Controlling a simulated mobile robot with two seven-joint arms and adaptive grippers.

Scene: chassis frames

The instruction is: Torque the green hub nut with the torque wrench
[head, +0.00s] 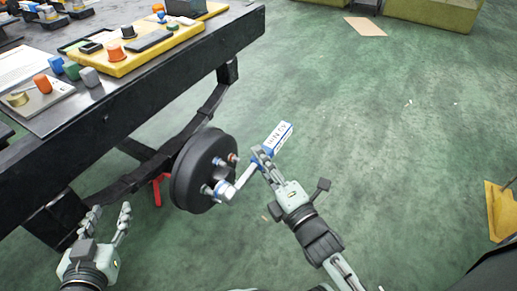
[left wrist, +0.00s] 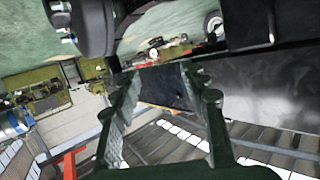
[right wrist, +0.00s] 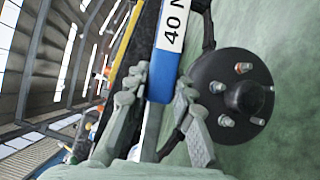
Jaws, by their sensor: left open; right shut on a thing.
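The black round hub (head: 190,172) is mounted at the side of the chassis frame, with several studs or nuts on its face. It also shows in the right wrist view (right wrist: 230,95). I cannot pick out a green nut. My right gripper (head: 262,160) is shut on the torque wrench (head: 277,138), which has a blue and white handle marked "40 N"; the handle also shows in the right wrist view (right wrist: 163,75). The wrench's silver head end reaches the hub's lower studs; whether it is seated is unclear. My left gripper (head: 108,217) is open and empty, left of the hub.
A dark workbench (head: 150,85) fills the upper left, carrying a yellow tray (head: 120,62) and several small coloured parts. A black chassis beam (head: 125,185) runs behind the hub.

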